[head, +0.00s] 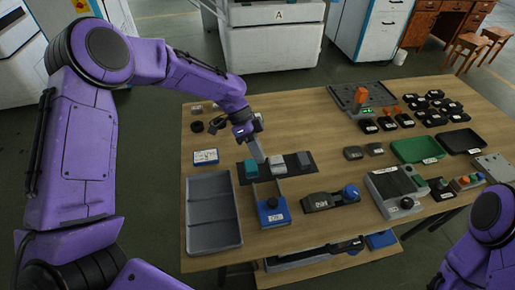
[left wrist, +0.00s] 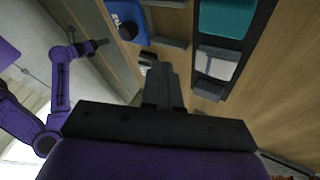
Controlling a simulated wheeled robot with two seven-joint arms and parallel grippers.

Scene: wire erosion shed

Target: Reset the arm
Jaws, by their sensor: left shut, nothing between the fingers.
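My left arm comes in from the left in the head view, bent over the table. Its gripper (head: 258,153) points down above the dark mat with a teal block and two grey blocks, near the blue-fronted bin. In the left wrist view the left fingers (left wrist: 160,75) are together with nothing between them. The teal block (left wrist: 228,15) and a whitish block (left wrist: 217,63) lie beside them there. Part of my right arm shows at the lower right of the head view, without its gripper. An arm with a small dark end (left wrist: 95,46) shows in the left wrist view; its fingers are too small to read.
The wooden table (head: 335,240) holds a grey two-part tray (head: 213,207), a blue-fronted bin (head: 272,212), a black tool with a blue knob (head: 350,192), a green tray (head: 417,149) and several black pieces. White cabinets stand behind. Bare wood shows between the items.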

